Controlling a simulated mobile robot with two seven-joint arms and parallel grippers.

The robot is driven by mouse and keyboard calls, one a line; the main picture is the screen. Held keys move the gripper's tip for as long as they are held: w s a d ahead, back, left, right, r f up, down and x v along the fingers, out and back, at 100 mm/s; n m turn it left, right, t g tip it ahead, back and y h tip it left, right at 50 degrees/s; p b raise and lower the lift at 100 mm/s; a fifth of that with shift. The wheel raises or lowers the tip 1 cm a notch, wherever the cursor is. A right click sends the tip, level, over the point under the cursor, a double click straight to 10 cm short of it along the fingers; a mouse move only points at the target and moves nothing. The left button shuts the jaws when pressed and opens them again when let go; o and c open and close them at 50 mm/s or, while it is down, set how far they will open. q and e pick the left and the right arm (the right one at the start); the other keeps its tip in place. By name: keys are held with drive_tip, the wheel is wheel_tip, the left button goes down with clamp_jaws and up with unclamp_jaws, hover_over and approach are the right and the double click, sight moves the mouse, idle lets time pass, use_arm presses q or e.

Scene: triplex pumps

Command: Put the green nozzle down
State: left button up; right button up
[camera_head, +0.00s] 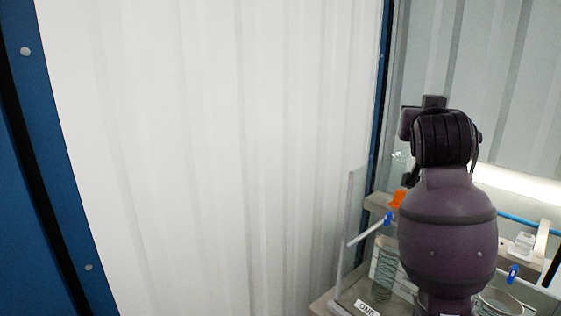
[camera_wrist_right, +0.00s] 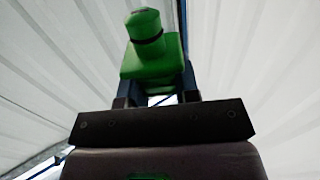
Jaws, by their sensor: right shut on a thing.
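The green nozzle (camera_wrist_right: 150,55) shows in the right wrist view, a green block with a rounded knob and a dark ring around it. My right gripper (camera_wrist_right: 155,85) is shut on it, with a dark finger on each side of its lower part. In the head view my right arm stands at the right, and its forearm and wrist hide the nozzle and the fingers. My left gripper is in neither view.
A glass-sided bench (camera_head: 352,225) stands at the lower right with a coiled spring hose (camera_head: 386,268), an orange part (camera_head: 398,198), blue-handled valves (camera_head: 513,273) and a small label (camera_head: 367,308). A white corrugated wall (camera_head: 210,150) and a blue frame post (camera_head: 60,150) fill the left.

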drive_tip(key=s+a+f+n+t+y, duration=0.1)
drive_tip(key=s+a+f+n+y, duration=0.15)
drive_tip(key=f, duration=0.55)
drive_tip(key=s+a+f+n+y, duration=0.1)
drive_tip(key=s+a+f+y, duration=0.2)
drive_tip(key=f, duration=0.6)
drive_tip(key=s+f, duration=0.4)
drive_tip(key=f, duration=0.6)
drive_tip(key=s+f, duration=0.4)
drive_tip(key=f, duration=0.5)
drive_tip(key=shift+s+a+f+y+b, duration=0.35)
drive_tip(key=shift+a+b, duration=0.05)
drive_tip(key=shift+b, duration=0.05)
drive_tip(key=shift+a+n, duration=0.1)
drive_tip(key=shift+n, duration=0.15)
